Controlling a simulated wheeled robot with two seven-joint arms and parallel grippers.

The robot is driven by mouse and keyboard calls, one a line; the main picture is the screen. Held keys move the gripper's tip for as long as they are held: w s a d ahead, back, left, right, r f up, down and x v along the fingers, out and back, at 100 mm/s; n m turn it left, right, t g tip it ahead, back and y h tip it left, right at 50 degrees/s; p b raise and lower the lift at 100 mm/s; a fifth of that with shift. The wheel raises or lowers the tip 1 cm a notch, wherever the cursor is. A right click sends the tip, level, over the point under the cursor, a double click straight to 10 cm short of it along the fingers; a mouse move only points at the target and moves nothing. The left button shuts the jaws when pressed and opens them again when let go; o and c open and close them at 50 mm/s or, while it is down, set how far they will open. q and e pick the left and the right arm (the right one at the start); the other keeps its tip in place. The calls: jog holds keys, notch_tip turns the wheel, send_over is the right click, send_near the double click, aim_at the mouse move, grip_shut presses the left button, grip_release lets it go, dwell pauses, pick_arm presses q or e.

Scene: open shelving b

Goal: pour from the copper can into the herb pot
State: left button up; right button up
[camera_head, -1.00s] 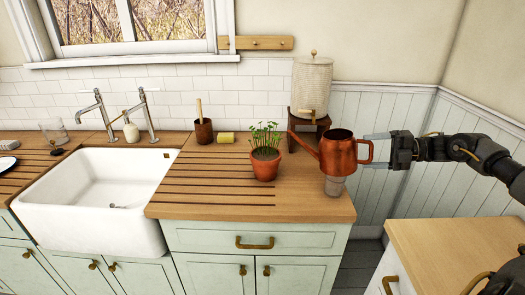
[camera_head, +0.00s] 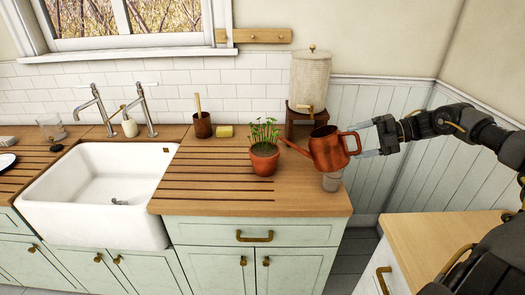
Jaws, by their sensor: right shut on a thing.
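The copper can (camera_head: 328,150) is held at its handle by my right gripper (camera_head: 362,142), which is shut on it and comes in from the right. The can is tilted, with its spout dipping left toward the herb pot (camera_head: 264,160). The spout tip is close to the pot's right side, near its rim height in the picture. I cannot see any water flowing. The herb pot is terracotta with green sprouts and stands upright on the wooden counter. My left gripper is not in view.
A ceramic dispenser (camera_head: 309,80) stands on a dark stand at the back. A brown cup (camera_head: 202,125) and a yellow sponge (camera_head: 225,131) are at the back left. The white sink (camera_head: 105,190) is left; the grooved counter between is clear.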

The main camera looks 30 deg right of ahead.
jog(key=shift+r, duration=0.25)
jog(key=shift+w+a+r+g+p, duration=0.2)
jog(key=shift+w+a+g+p, duration=0.1)
jog(key=shift+w+p, duration=0.15)
